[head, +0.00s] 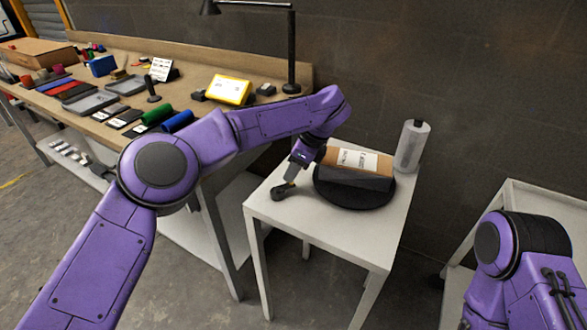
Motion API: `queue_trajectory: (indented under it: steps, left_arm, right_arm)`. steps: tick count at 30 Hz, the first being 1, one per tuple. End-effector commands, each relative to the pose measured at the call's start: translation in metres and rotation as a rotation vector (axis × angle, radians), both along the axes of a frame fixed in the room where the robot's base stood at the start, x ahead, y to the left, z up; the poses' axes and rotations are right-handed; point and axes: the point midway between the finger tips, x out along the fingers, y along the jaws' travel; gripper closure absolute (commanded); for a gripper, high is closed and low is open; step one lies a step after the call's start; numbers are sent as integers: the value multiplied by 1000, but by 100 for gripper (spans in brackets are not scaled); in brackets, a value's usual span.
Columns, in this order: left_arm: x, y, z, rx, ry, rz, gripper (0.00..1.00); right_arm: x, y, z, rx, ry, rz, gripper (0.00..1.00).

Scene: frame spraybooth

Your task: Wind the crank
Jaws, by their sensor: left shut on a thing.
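A small white table (340,232) stands in the middle of the head view. On it a round black turntable (352,197) carries a dark box with a brown top and a white label (358,160). A small dark crank (282,192) sits at the table's left side, left of the turntable. My left gripper (288,184) reaches down from above and is shut on the crank's handle. The fingers hide most of the handle. My right arm shows at the lower right, but its gripper is out of view.
A grey-white bottle (411,147) stands at the table's back right corner. A long workbench (290,78) at the left holds trays, colored rolls, a yellow-framed display (229,90) and a black lamp (291,50). Another white table (540,205) is at the right. A dark wall stands behind.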

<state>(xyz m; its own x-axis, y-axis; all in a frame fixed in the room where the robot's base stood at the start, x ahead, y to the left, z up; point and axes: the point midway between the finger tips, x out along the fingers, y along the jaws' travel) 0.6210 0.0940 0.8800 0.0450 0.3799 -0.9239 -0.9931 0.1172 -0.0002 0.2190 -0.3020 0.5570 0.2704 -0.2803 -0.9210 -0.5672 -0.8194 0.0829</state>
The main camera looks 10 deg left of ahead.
Motion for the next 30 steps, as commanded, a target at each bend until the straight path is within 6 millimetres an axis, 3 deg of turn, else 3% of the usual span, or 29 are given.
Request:
queue_trajectory:
  steps: [1, 3, 14, 25, 30]
  left_arm:
    - [1, 1, 0, 1, -2, -1, 72]
    - [1, 1, 0, 1, -2, -1, 50]
    - [0, -2, 6, 1, -2, -1, 50]
    - [-3, -34, 84, 2, -3, 0, 50]
    - [-4, -40, 98, 1, -2, -2, 50]
  right_arm:
    - [0, 0, 0, 0, 0, 0, 57]
    - [0, 0, 0, 0, 0, 0, 57]
    - [0, 0, 0, 0, 0, 0, 57]
    - [0, 0, 14, 0, 0, 0, 57]
    - [0, 0, 18, 0, 0, 0, 57]
